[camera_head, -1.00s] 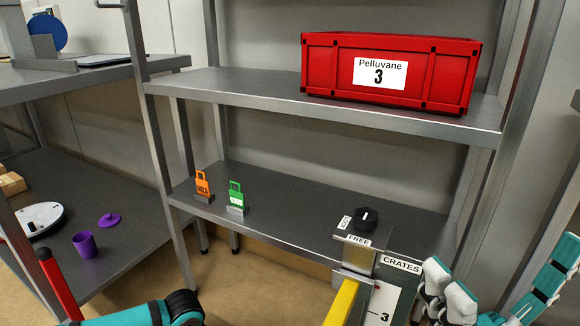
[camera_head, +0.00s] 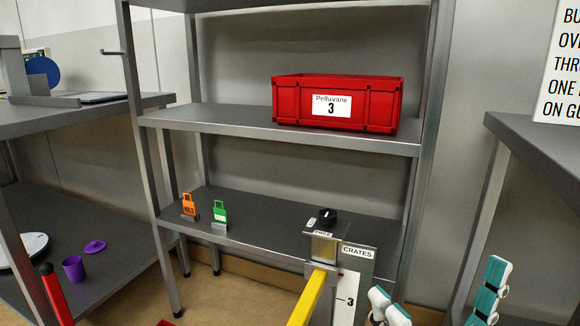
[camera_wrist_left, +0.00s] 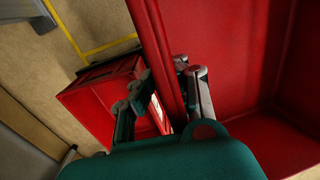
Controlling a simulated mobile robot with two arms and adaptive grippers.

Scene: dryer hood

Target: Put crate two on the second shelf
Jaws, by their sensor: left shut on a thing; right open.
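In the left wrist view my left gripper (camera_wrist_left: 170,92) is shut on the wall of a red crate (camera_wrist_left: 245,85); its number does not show. My left gripper is out of sight in the head view. A steel rack holds a middle shelf (camera_head: 225,118) and a lower shelf (camera_head: 275,222). A red crate labelled "Pelluvane 3" (camera_head: 292,108) sits at the right of the middle shelf, with bare shelf to its left. A second red crate (camera_wrist_left: 100,90) shows below in the left wrist view.
A post with a yellow bar (camera_head: 306,300) and "CRATES" sign (camera_head: 358,252) stands in front. Side tables (camera_head: 50,118) flank the rack.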

